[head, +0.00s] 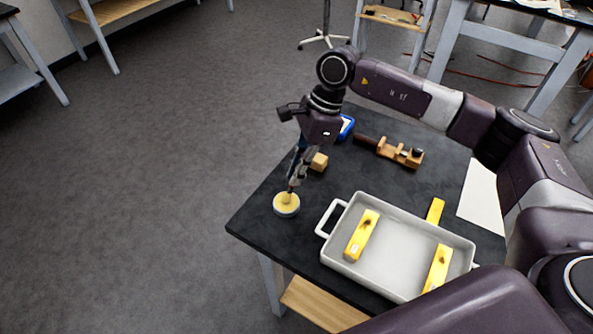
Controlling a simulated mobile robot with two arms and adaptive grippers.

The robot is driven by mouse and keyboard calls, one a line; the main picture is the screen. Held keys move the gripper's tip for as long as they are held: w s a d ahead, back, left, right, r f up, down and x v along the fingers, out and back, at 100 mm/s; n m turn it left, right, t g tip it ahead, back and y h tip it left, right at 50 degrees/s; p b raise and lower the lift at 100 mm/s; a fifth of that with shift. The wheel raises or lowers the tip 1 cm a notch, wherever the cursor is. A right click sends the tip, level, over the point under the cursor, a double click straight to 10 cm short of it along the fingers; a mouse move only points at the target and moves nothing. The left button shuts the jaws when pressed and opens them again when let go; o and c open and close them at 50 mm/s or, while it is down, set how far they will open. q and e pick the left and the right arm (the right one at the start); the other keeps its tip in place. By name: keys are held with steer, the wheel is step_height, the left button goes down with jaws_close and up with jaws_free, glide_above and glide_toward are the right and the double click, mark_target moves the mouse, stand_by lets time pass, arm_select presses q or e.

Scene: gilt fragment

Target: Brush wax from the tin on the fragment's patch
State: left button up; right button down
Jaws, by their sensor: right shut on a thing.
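My right gripper (297,172) points down at the left part of the dark table. It is shut on a thin brush-like tool, mostly hidden by the fingers. The tool's lower end is over a small round tin (287,210) with pale yellow wax inside, near the table's left corner. I cannot tell if the tip touches the wax. A white tray with handles (391,258) stands to the right, with two yellow bar-like pieces (361,236) (437,268) in or across it. I cannot tell which thing is the fragment, and no patch is distinct. My left gripper is out of view.
On the dark table (255,215), a small wooden block (319,162) lies close behind the gripper. A blue-edged item (346,127), a wooden tool (403,153), another yellow piece (435,211) and a white sheet (482,197) lie farther back or right. Floor is open to the left.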

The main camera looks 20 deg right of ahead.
steer(key=shift+w+r+p, duration=0.1)
steer(key=shift+r+p, duration=0.35)
steer(key=shift+r, duration=0.4)
steer(key=shift+r+p, duration=1.1)
steer(key=shift+r, duration=1.55)
